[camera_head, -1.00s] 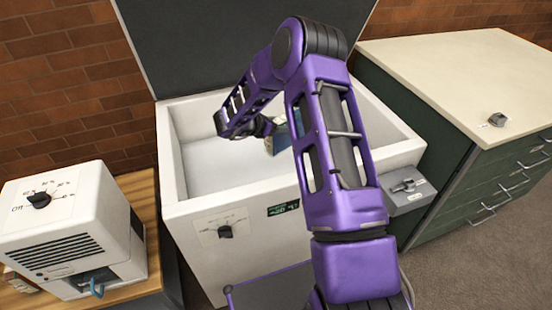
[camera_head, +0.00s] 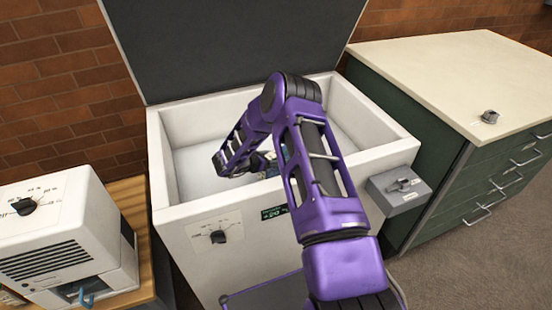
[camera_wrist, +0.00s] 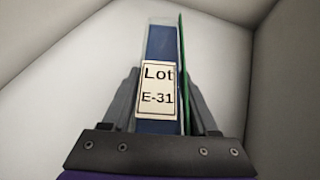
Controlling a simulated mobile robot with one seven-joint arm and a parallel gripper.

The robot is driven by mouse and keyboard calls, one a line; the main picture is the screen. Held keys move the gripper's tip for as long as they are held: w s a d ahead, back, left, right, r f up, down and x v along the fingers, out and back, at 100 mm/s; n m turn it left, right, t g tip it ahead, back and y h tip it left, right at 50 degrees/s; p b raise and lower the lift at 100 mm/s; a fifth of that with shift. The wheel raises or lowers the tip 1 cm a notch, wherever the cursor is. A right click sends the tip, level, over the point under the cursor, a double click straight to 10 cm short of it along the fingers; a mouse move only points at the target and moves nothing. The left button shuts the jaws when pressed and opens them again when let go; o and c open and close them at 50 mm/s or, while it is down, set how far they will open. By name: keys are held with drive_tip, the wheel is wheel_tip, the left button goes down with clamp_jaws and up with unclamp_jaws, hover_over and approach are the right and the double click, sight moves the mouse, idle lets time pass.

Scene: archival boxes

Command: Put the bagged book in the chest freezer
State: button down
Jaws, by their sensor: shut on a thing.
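The chest freezer (camera_head: 172,228) is a white open-topped box with its dark lid (camera_head: 235,45) raised at the back. My purple arm reaches over the front wall and down into it. In the wrist view my gripper (camera_wrist: 163,105) is shut on the bagged book (camera_wrist: 161,45), which has a blue spine and a label reading "Lot E-31". A thin green edge (camera_wrist: 184,60) runs along the book's right side. White freezer walls surround it in the wrist view. In the head view the book is mostly hidden by my arm, and whether it touches the freezer floor cannot be told.
A white device with a dial (camera_head: 65,235) stands on a wooden table (camera_head: 128,195) at left. A grey switch box (camera_head: 400,190) is on the freezer's right side. A green drawer cabinet with a cream top (camera_head: 440,75) stands at right, with a small metal object (camera_head: 489,117) on it.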

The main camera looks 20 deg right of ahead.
drive_tip(key=shift+r, duration=0.1)
drive_tip(key=shift+c, duration=0.8)
unclamp_jaws()
drive_tip(key=shift+r, duration=0.1)
drive_tip(key=v, duration=1.2)
drive_tip(key=shift+p, duration=0.45)
